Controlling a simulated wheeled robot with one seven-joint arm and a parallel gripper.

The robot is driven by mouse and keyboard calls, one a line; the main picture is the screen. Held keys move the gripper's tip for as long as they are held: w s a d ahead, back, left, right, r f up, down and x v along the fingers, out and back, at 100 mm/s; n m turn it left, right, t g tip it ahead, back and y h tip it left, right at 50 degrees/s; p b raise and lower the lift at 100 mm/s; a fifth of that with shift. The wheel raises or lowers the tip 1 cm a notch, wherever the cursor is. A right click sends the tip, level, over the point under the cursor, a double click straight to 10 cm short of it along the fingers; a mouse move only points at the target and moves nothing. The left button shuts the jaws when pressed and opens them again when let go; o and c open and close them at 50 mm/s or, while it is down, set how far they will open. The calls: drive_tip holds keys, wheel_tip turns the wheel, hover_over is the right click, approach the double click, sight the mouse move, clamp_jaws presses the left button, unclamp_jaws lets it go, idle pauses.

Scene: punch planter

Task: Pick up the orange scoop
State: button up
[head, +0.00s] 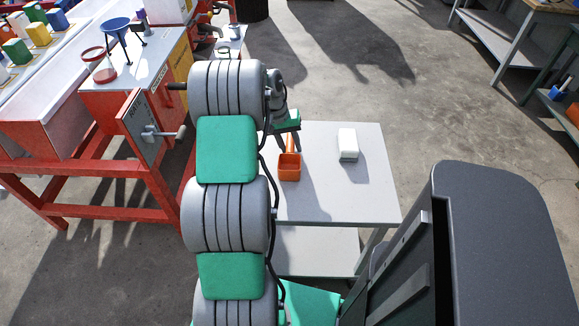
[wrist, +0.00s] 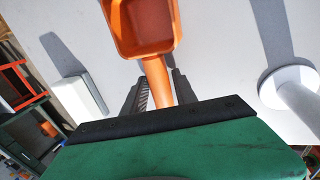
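The orange scoop (head: 289,167) is at the back left part of the small grey table (head: 350,205), its handle towards my arm. In the wrist view the scoop's bowl (wrist: 143,25) is at the top and its handle runs down between the two dark fingers of my gripper (wrist: 160,85). The fingers stand on either side of the handle. The ridged inner face of the left finger shows, and a narrow gap seems to show at the right finger, so the gripper looks open around the handle. The handle's lower end is hidden by my gripper.
A white block (head: 348,144) lies to the right of the scoop; it also shows in the wrist view (wrist: 80,95). A white round-based object (wrist: 290,85) stands to the right in the wrist view. A red-framed bench (head: 110,170) is at the left. The table's front right is clear.

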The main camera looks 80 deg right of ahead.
sight(290, 143)
clamp_jaws()
drive_tip(key=shift+r, duration=0.1)
idle(0.4)
wheel_tip(290, 143, up, 10)
drive_tip(key=shift+f+p, duration=0.1)
drive_tip(key=shift+p, duration=0.55)
